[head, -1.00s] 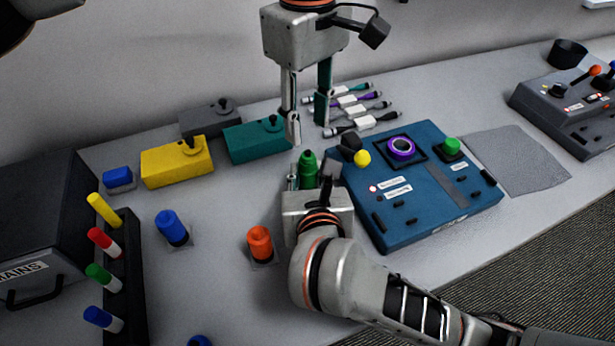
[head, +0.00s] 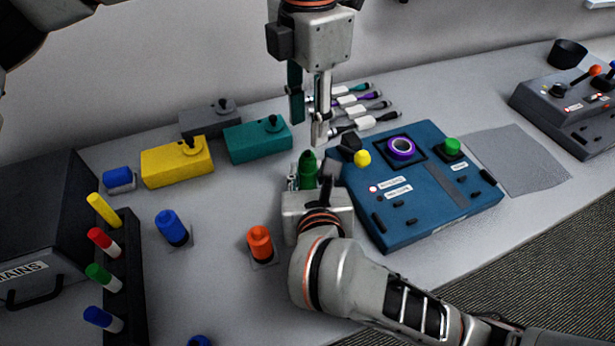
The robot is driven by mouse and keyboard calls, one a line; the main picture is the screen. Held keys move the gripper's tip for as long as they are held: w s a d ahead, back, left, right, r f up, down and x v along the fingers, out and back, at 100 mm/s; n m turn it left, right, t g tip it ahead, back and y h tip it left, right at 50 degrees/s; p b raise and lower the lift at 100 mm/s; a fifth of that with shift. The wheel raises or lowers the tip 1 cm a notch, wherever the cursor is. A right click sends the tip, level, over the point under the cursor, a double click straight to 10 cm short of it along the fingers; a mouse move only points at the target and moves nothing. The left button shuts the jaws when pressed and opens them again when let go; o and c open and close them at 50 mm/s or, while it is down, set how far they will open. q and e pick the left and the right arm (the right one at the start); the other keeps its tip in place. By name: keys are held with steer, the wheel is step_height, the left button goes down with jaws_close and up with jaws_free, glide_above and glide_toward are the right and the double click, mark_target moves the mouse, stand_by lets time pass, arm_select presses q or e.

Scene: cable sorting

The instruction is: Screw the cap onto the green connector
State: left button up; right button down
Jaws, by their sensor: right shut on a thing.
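The green connector (head: 308,168) stands upright with a narrower top, partly hidden behind my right gripper (head: 310,178). My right gripper comes from the lower right and is shut around the connector's lower part. My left gripper (head: 308,128) hangs down from the top, just above the green connector. Its two fingers are apart, with nothing seen between them. I cannot make out the cap as a part separate from the connector's green top.
An orange connector (head: 261,244) and a blue connector (head: 171,228) stand to the left. Yellow (head: 176,163) and teal (head: 257,142) boxes lie behind. A blue control panel (head: 424,205) is close on the right. White cable adapters (head: 352,112) lie behind it.

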mark_target(307, 151)
arm_select(q)
steer(key=n, duration=1.7)
steer(key=shift+n, duration=0.4)
steer(key=n, duration=0.3)
steer(key=shift+n, duration=0.3)
steer(key=n, duration=0.7)
steer(key=shift+n, duration=0.4)
steer(key=shift+f, duration=4.05)
